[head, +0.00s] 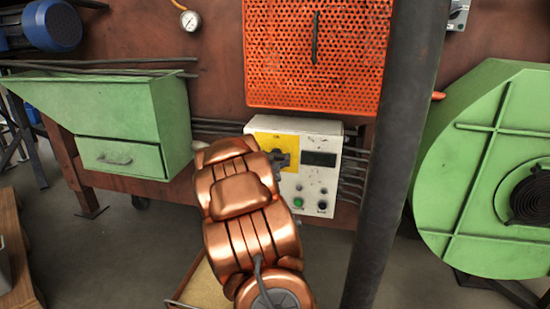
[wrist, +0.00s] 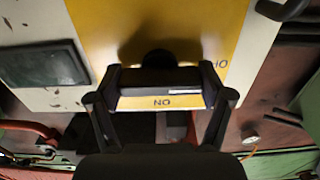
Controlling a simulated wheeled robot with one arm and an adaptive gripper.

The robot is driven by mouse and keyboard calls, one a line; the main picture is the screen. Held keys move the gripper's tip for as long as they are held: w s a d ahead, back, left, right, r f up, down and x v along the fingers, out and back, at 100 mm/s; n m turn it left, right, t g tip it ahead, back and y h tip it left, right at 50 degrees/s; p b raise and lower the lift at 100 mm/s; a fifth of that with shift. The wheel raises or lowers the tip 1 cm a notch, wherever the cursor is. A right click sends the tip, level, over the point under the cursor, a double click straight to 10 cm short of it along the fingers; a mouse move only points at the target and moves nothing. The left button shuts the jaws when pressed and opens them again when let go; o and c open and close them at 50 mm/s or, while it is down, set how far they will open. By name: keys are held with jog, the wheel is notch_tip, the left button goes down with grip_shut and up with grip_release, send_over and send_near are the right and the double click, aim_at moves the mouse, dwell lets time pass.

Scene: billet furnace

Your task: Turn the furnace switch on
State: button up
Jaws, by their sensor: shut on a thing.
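The furnace switch is a dark knob (wrist: 158,76) on a yellow plate (wrist: 105,25) of the white control box (head: 326,138). In the wrist view my gripper (wrist: 160,88) has a finger on each side of the knob and is shut on it. The letters ON show upside down between the fingers, and other lettering at the right is partly covered. In the head view my gripper (head: 281,159) is at the yellow plate (head: 265,139), and my arm hides the box's lower left. The knob's exact angle is hard to tell.
The box also has a dark display (head: 318,158) and a green button (head: 298,202). An orange perforated panel (head: 290,85) is above it. A dark vertical pipe (head: 388,170) stands to the right, before a green blower housing (head: 480,170). A green bin (head: 120,130) is at left.

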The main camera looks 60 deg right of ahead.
jog(key=shift+m, duration=0.3)
jog(key=m, duration=0.3)
jog(key=shift+m, duration=0.3)
jog(key=m+b, duration=0.2)
jog(key=m, duration=0.2)
jog(key=shift+f, duration=0.2)
jog(key=m+b, duration=0.2)
jog(key=m, duration=0.2)
jog(key=shift+m+b, duration=0.3)
jog(key=shift+m, duration=0.1)
jog(key=m+b, duration=0.3)
jog(key=m, duration=0.1)
jog(key=shift+r+m, duration=0.1)
jog(key=shift+m, duration=0.3)
jog(key=o, duration=1.1)
jog(key=shift+r, duration=0.1)
